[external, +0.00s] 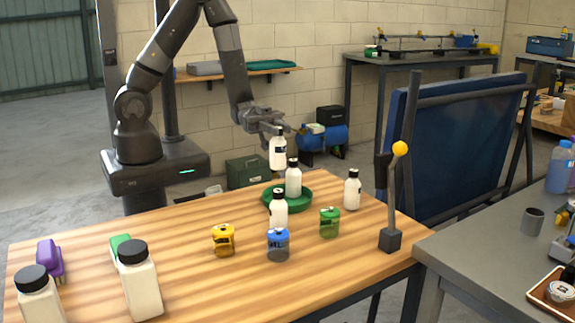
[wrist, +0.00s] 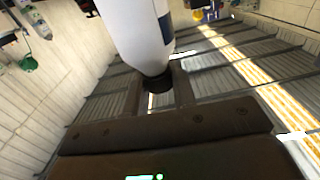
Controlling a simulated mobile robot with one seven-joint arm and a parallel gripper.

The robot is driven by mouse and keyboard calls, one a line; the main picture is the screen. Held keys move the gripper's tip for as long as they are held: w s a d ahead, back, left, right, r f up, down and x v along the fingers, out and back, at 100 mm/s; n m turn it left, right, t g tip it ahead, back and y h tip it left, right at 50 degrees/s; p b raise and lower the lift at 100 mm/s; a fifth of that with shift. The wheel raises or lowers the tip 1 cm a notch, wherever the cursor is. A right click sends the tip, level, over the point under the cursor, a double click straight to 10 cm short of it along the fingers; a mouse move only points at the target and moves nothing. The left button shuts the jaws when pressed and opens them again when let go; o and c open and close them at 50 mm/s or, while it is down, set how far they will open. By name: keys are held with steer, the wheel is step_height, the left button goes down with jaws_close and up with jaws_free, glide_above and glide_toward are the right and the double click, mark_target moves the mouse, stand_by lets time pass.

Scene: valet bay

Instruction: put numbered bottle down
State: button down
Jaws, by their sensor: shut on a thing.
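My gripper (external: 277,132) is shut on a white numbered bottle (external: 278,157) and holds it upright above the back edge of the wooden table. In the wrist view the bottle (wrist: 135,30) has a dark label, and its dark cap sits between my fingertips (wrist: 157,86). The number cannot be read. Below and to its right, a similar white bottle (external: 293,181) stands on a round green tray (external: 305,202). Another white bottle (external: 278,210) stands in front of the tray, and one more (external: 352,190) stands to its right.
Yellow (external: 223,240), blue (external: 278,244) and green (external: 329,222) small containers stand in front of the tray. Large white bottles (external: 140,283) stand at the front left. The table's (external: 150,235) left middle is clear.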

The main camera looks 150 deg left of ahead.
mark_target(278, 168)
steer(key=shift+f, duration=5.55)
steer(key=shift+f, duration=0.15)
steer(key=c, duration=1.2)
jaws_free()
steer(key=shift+s, duration=0.35)
steer(key=s, duration=1.1)
steer(key=shift+s, duration=0.15)
